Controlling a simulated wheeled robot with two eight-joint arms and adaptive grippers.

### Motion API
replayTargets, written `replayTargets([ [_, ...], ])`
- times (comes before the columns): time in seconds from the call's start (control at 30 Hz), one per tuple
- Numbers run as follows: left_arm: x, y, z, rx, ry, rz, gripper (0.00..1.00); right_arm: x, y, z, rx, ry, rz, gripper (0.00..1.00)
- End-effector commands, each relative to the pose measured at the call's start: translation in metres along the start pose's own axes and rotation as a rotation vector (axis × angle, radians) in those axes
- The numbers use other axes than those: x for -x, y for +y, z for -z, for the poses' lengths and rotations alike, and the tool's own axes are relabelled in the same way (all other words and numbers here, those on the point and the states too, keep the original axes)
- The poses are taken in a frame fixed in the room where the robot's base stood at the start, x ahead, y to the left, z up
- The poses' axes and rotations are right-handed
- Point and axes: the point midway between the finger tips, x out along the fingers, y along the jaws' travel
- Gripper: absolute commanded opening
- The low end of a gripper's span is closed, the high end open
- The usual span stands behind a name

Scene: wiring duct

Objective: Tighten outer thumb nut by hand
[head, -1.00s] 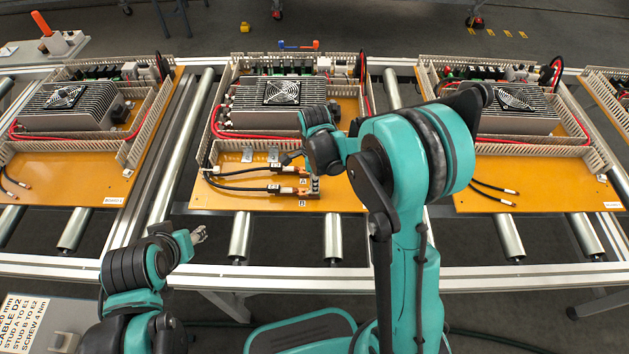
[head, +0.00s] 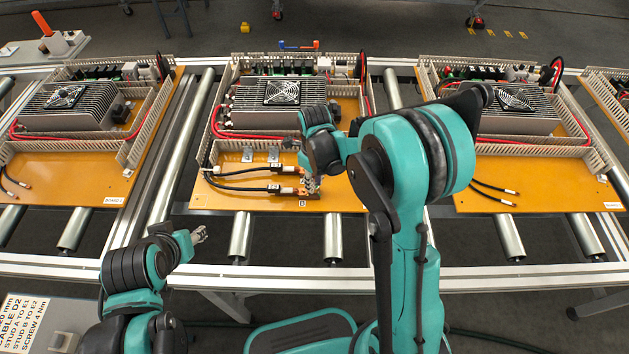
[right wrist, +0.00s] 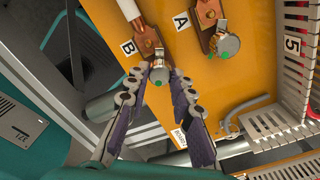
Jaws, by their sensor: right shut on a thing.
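The outer thumb nut (right wrist: 159,75), a round silver nut, sits at the copper lug by label B (right wrist: 128,47). My right gripper (right wrist: 160,80) is shut on it, with a fingertip on each side. In the head view my right gripper (head: 312,187) is at the cable ends on the middle board and covers the nuts. A second silver thumb nut (right wrist: 227,46) sits by label A (right wrist: 181,20), apart from the fingers. My left gripper (head: 197,235) is over the front rail, away from the board; its jaw opening is too small to judge.
The middle orange board (head: 235,201) lies on the roller conveyor. Two black cables (head: 245,188) lead to the lugs. A slotted grey duct (right wrist: 282,128) stands near the right gripper. Similar boards lie left and right.

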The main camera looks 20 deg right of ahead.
Motion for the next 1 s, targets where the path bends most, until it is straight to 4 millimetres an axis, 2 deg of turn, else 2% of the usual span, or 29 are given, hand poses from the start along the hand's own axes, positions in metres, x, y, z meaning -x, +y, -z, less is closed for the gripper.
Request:
replayTargets([
  [0.63,0.0003,0.0000,0.0002,0.000,0.000,0.000,0.44,0.0010,-0.0013,-0.0016,-0.050,-0.004,0.003,0.00],
  [0.67,0.0003,0.0000,0.0002,0.000,0.000,0.000,0.44,0.0010,-0.0013,-0.0016,-0.050,-0.004,0.003,0.28],
  [0.7,0.0003,0.0000,0.0002,0.000,0.000,0.000,0.44,0.0010,-0.0013,-0.0016,-0.050,-0.004,0.003,0.39],
  [0.73,0.0003,0.0000,0.0002,0.000,0.000,0.000,0.44,0.0009,-0.0012,-0.0014,-0.050,-0.004,0.003,0.44],
  [1.0,0.0001,0.0000,0.0001,0.000,0.000,0.000,0.44,0.0006,-0.0006,-0.0005,-0.049,-0.001,0.001,0.44],
])
